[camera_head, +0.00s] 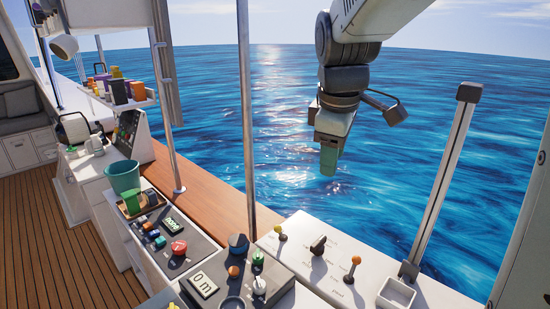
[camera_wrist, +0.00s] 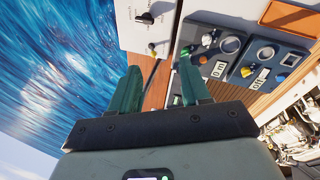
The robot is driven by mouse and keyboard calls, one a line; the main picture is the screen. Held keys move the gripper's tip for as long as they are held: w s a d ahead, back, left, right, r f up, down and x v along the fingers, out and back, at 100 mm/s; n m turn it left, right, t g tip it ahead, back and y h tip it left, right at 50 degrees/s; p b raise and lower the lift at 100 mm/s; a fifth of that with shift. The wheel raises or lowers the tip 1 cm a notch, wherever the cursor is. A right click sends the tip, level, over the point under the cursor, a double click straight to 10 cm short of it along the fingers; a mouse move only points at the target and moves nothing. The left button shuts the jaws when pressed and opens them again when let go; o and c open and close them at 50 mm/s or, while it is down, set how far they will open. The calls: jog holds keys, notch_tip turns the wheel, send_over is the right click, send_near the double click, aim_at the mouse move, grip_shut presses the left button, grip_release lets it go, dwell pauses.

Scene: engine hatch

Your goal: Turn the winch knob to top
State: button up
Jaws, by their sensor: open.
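A black knob (camera_head: 318,245) stands on the white control panel (camera_head: 290,262) at the lower right of the head view, between a yellow-tipped lever (camera_head: 281,232) and an orange-tipped lever (camera_head: 352,267). It looks like the winch knob, but the labels are too small to read. In the wrist view the black knob (camera_wrist: 147,18) is near the top edge. My gripper (camera_head: 329,162) hangs above and beyond the panel, over the water in the picture, touching nothing. In the wrist view its two green fingers (camera_wrist: 160,68) are spread apart with nothing between them.
Dark consoles with a "0 m" display (camera_head: 203,285) and a red button (camera_head: 179,247) lie left of the white panel. A thin metal post (camera_head: 246,130) and a thicker slanted post (camera_head: 440,185) rise nearby. A small white tray (camera_head: 396,294) is at the panel's right. A teal bucket (camera_head: 123,177) stands farther left.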

jog(key=w+f+n+g, duration=0.1)
jog(key=w+f+n, duration=0.3)
jog(key=w+f, duration=0.25)
jog(key=n+g, duration=0.2)
jog(key=n, duration=0.9)
send_over(319, 241)
notch_tip(319, 241, down, 22)
jog(key=shift+y, duration=0.4)
notch_tip(319, 241, down, 11)
jog(key=shift+r, duration=0.1)
jog(key=shift+c, duration=0.2)
grip_shut()
